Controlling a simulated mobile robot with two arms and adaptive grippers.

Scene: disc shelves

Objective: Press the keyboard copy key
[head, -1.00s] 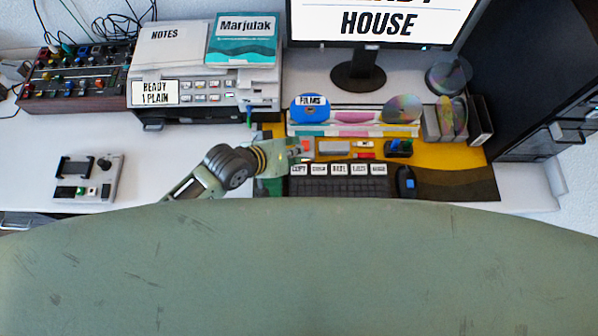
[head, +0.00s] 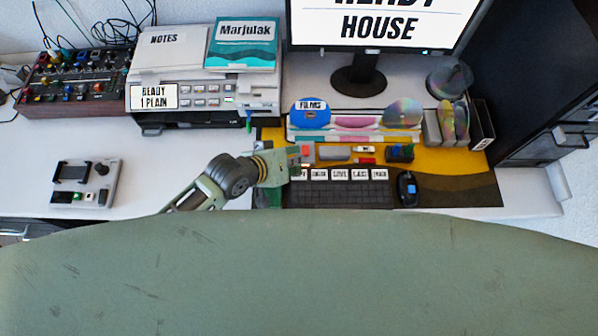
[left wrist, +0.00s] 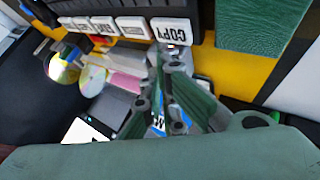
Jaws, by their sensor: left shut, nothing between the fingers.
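The dark keyboard (head: 345,195) lies on the yellow and brown desk mat, with a row of white labelled keys along its back edge. The copy key is the leftmost one; in the head view my left gripper (head: 301,165) covers most of it. My right gripper is in neither view.
A black mouse (head: 407,188) lies right of the keyboard. Small coloured items and a grey block (head: 333,153) lie behind it. A disc rack (head: 355,125), a monitor (head: 375,25) and a printer (head: 205,97) stand further back. The white desk at left is clear around a small device (head: 85,183).

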